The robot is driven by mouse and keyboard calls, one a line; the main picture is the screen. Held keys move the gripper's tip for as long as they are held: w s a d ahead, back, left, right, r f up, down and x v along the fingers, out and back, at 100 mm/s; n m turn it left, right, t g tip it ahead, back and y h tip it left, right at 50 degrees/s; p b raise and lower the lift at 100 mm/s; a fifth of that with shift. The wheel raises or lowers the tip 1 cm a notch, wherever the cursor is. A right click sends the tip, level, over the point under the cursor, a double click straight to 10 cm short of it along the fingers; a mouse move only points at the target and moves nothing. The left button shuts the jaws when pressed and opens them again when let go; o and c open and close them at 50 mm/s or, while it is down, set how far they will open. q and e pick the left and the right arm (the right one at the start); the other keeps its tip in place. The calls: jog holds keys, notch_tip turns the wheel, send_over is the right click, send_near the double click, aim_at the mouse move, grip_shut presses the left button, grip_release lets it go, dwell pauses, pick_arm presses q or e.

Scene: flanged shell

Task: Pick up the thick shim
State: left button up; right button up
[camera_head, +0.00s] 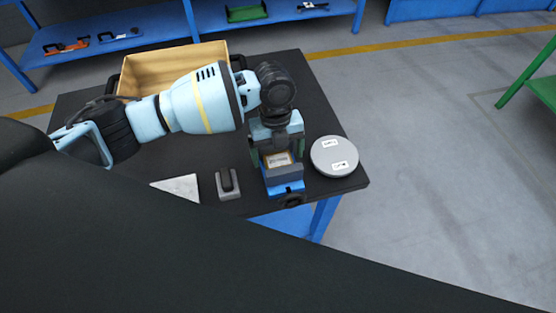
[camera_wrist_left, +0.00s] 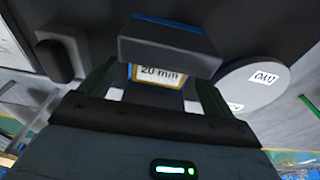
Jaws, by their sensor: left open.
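A tan-edged piece with a white label (camera_head: 277,160) sits in a blue vise-like fixture (camera_head: 284,187) near the table's front edge. In the left wrist view its label reads "20 mm" (camera_wrist_left: 158,74), partly hidden behind a dark block (camera_wrist_left: 168,45). I cannot tell for sure whether this is the thick shim. My left gripper (camera_head: 277,158) points down, open, with its green-padded fingers on either side of the labelled piece. In the left wrist view the open fingers (camera_wrist_left: 158,92) flank the label; contact cannot be told. My right gripper is not in view.
A grey labelled disc (camera_head: 334,156) lies close to the right of the fixture. A grey block with a dark U-shaped part (camera_head: 228,184) and a pale triangular plate (camera_head: 178,187) are to its left. An open tan box (camera_head: 176,58) stands behind my arm on the dark table (camera_head: 325,105).

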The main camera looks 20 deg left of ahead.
aim_at(279, 162)
pick_arm(q)
jog(key=shift+s+d+f, duration=0.1)
jog(key=shift+f, duration=0.45)
jog(key=c, duration=1.2)
jog(key=shift+o, duration=0.2)
jog(key=shift+r, duration=0.15)
jog(key=shift+s+d+r, duration=0.1)
jog(key=shift+r, duration=0.4)
jog(key=r, duration=0.6)
jog(key=shift+s+d, duration=0.2)
jog(key=shift+s, duration=0.05)
jog(key=s+d, duration=0.5)
jog(key=s, duration=0.3)
jog(key=s+d, duration=0.5)
jog(key=s, duration=0.3)
jog(key=shift+d+f, duration=0.15)
jog(key=shift+d, duration=0.15)
